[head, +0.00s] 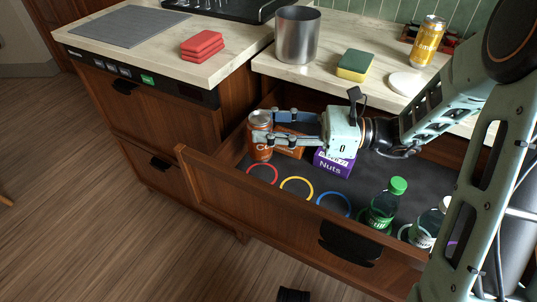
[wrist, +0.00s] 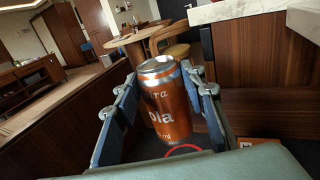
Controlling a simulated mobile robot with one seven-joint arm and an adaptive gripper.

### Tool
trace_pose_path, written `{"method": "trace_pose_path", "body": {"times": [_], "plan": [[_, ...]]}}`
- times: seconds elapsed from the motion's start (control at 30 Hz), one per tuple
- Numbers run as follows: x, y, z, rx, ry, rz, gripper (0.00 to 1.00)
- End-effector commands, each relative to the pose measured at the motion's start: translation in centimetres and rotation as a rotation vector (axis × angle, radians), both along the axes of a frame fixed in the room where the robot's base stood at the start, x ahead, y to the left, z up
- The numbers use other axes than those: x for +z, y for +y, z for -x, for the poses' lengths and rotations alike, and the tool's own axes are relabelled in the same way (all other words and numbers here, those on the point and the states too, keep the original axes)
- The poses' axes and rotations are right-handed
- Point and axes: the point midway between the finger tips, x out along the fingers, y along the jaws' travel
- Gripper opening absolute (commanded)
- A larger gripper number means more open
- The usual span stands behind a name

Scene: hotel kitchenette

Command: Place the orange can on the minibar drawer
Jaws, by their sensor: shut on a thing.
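The orange can (head: 261,146) is upright at the left end of the open minibar drawer (head: 240,192), above or near the red ring (head: 262,174). My gripper (head: 270,130) reaches in from the right and is shut on the can. In the wrist view the orange can (wrist: 168,105) stands between the two fingers of my gripper (wrist: 165,112), with its silver top showing. Part of the red ring (wrist: 184,150) shows below it. I cannot tell whether the can's base touches the drawer floor.
The drawer also holds an orange box (head: 291,143), a purple Nuts box (head: 333,163), yellow (head: 297,188) and blue (head: 334,204) rings, a green-capped bottle (head: 386,203) and a clear bottle (head: 428,228). The counter above carries a metal pot (head: 297,36), sponge (head: 355,66) and yellow can (head: 428,42).

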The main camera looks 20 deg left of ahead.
Motion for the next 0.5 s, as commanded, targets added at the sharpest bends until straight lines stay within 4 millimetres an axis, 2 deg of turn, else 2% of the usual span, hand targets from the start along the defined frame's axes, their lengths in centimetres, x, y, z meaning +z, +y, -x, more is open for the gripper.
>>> {"method": "trace_pose_path", "body": {"times": [0.07, 0.27, 0.5], "plan": [[-1.3, 0.0, 0.0, 0.0, 0.002, -0.002, 0.05], [-2.5, 0.0, 0.0, -0.001, 0.0, -0.001, 0.05], [-6.1, 0.0, 0.0, 0.001, 0.001, -0.001, 0.05]]}}
